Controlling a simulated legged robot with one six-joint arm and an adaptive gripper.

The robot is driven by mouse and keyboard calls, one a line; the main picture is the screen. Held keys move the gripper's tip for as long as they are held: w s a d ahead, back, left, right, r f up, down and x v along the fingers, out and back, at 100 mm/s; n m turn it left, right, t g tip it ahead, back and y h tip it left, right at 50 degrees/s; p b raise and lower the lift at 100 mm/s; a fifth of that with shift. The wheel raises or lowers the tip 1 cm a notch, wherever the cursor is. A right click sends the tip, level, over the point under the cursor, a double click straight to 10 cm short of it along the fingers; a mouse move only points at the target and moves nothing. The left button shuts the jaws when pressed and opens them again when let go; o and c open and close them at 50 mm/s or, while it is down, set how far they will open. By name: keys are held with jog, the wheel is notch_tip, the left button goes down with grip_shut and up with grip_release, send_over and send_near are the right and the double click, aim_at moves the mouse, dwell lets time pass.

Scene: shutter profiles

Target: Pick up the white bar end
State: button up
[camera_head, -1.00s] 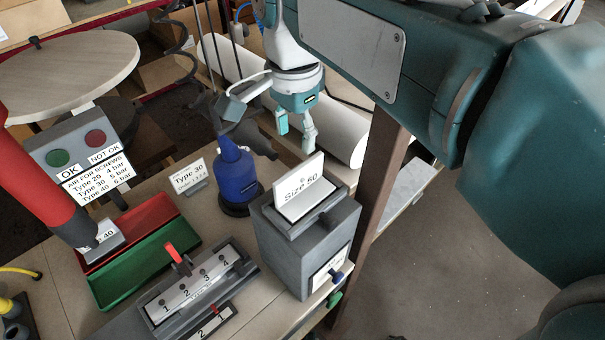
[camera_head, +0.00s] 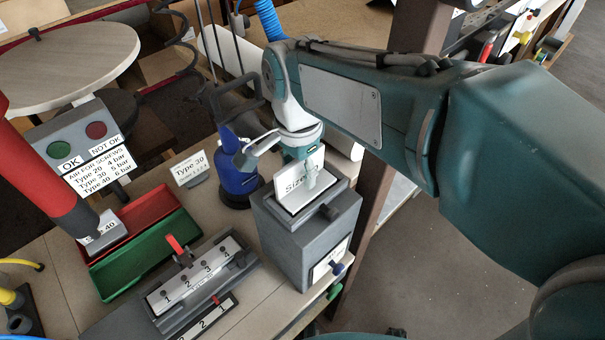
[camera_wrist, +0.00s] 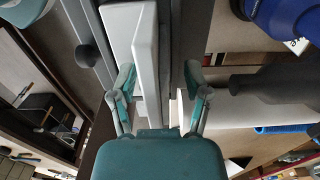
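In the wrist view my gripper (camera_wrist: 158,95) is open, with the white bar end between the fingers. The left finger is close to it; the right finger has a gap. Contact cannot be told.
A blue tool (camera_head: 236,170) stands just left of the grey box. Red and green trays (camera_head: 148,255), a numbered fixture (camera_head: 205,275) and a "Type 30" sign (camera_head: 188,168) lie further left. A brown post (camera_head: 375,195) rises behind the box.

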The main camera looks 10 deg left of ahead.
grip_shut()
jog(key=shift+r, duration=0.45)
notch_tip(320, 180, up, 2)
jog(key=shift+r, duration=0.25)
jog(key=s+d+r, duration=0.2)
jog(key=s+r, duration=0.3)
jog(key=s, duration=0.1)
jog(key=s+d+r, duration=0.2)
jog(key=s+r, duration=0.2)
jog(key=s, duration=0.3)
jog(key=shift+s+d+r, duration=0.2)
jog(key=shift+d+r, duration=0.05)
jog(key=shift+r, duration=0.1)
